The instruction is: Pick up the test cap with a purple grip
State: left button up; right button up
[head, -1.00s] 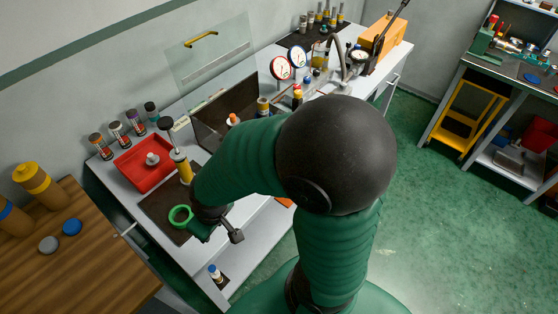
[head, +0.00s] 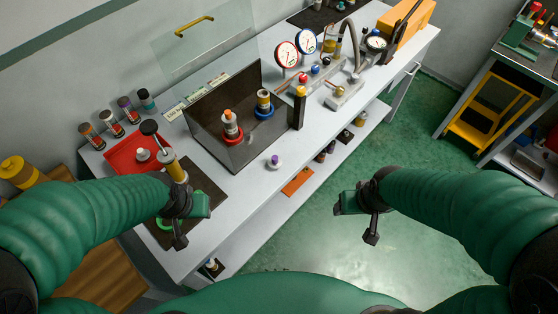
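A small white cap with a purple grip (head: 274,161) stands upright on the white bench (head: 236,196) near its front edge, right of a dark upright panel. My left gripper (head: 187,218) is over the bench's front left part, left of and nearer than the cap, clearly apart from it. My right gripper (head: 354,215) hangs over the green floor, right of and nearer than the cap, beyond the bench's front edge. Neither gripper touches the cap. I see nothing held in either, but their finger openings are too small and dark to judge.
A dark post with an orange top (head: 299,107) and gauges (head: 287,54) stand farther back. A red tray (head: 128,152) is at left. Bare bench surrounds the cap.

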aim_at(274, 162)
jog(key=i+l, duration=0.35)
jog(key=l, duration=0.15)
jog(key=i+l+z, duration=0.15)
jog(key=i+l, duration=0.25)
jog(key=l, duration=0.1)
